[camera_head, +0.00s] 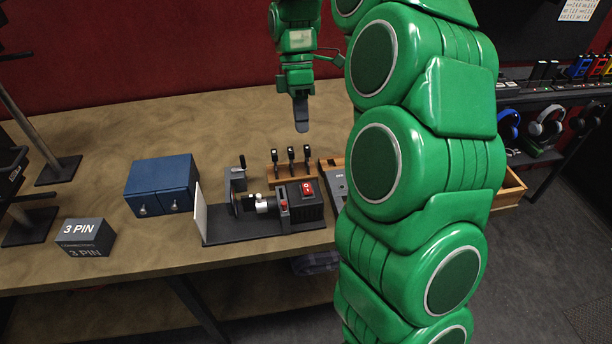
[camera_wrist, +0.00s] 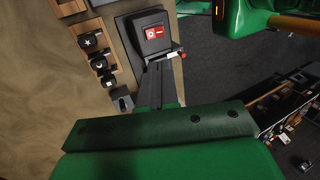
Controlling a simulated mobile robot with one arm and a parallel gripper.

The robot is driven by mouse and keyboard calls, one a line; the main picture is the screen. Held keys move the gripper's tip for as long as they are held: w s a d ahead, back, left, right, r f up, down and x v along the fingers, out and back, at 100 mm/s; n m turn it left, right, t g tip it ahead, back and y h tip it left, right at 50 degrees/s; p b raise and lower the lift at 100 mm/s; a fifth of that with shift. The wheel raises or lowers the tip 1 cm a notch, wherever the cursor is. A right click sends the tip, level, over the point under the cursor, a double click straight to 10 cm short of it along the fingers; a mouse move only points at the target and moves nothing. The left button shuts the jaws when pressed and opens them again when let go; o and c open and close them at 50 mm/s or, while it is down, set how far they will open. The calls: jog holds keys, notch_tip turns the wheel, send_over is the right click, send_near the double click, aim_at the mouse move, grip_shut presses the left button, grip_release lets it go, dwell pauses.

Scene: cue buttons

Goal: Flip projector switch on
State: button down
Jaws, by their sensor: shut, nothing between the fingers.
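The projector (camera_head: 285,212) is a dark device on a black base on the table, with a white screen plate at its left end. Its red rocker switch (camera_head: 307,188) sits on top of the black box at its right end. The red switch also shows near the top of the wrist view (camera_wrist: 155,31), with white marks on it. My gripper (camera_head: 301,126) is shut and empty, pointing down above the table, behind and higher than the projector. In the wrist view its dark fingers (camera_wrist: 157,80) point up toward the switch box, apart from the switch as far as I can tell.
A wooden rack with several black-handled levers (camera_head: 291,160) stands just behind the projector. A blue two-door box (camera_head: 161,186) and a black "3 PIN" box (camera_head: 85,238) stand to the left. A grey device (camera_head: 334,182) is at the right, partly hidden by my arm.

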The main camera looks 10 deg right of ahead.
aim_at(307, 190)
jog(key=shift+x, duration=7.05)
